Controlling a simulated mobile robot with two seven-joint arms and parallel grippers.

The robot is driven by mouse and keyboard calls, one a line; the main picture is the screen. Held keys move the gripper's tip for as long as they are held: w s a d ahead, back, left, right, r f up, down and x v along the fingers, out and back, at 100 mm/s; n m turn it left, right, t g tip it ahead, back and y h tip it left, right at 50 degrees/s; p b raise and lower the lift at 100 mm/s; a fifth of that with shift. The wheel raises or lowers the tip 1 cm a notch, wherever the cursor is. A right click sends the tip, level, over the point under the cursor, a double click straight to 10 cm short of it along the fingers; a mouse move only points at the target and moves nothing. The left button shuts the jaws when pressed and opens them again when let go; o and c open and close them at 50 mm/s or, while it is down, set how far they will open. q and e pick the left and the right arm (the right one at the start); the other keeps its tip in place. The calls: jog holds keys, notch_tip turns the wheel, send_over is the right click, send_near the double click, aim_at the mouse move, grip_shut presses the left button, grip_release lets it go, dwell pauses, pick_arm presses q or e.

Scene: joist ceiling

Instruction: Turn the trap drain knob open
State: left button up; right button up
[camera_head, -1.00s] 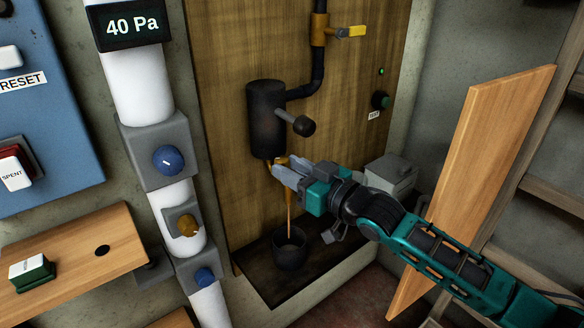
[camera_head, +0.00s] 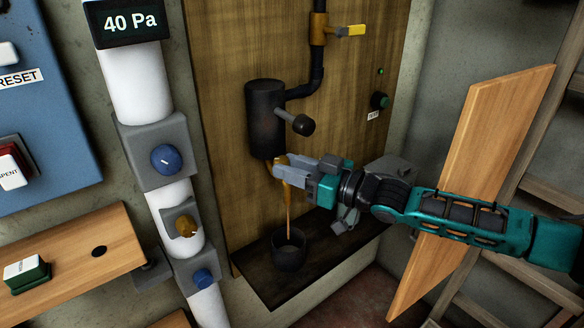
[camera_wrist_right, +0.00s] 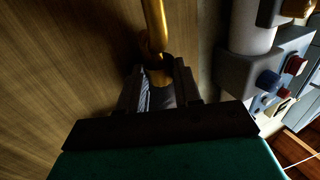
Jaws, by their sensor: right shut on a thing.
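The trap is a black cylinder (camera_head: 265,120) on the wooden panel, with a brass drain (camera_head: 269,170) below it. My right gripper (camera_head: 279,167) is shut on the drain knob under the trap; its fingers hide most of the knob. In the right wrist view, a gold piece (camera_wrist_right: 160,76) sits between the fingers, below a curved gold pipe (camera_wrist_right: 154,25). A thin amber strand (camera_head: 288,213), which looks like liquid, runs from the drain down to a dark cup (camera_head: 289,250). My left gripper is not in view.
The cup stands on a dark shelf (camera_head: 325,262). A grey-knobbed handle (camera_head: 302,125) sticks out just above my gripper. A brass valve with a yellow lever (camera_head: 350,31) is higher up. A wooden board (camera_head: 470,170) stands close behind my right arm. A white column with blue knobs (camera_head: 166,159) is on the left.

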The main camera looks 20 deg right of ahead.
jog(key=o, duration=0.9)
jog(key=shift+s+a, duration=0.15)
jog(key=shift+o, duration=0.7)
jog(key=v, duration=1.3)
jog(key=shift+p, duration=0.45)
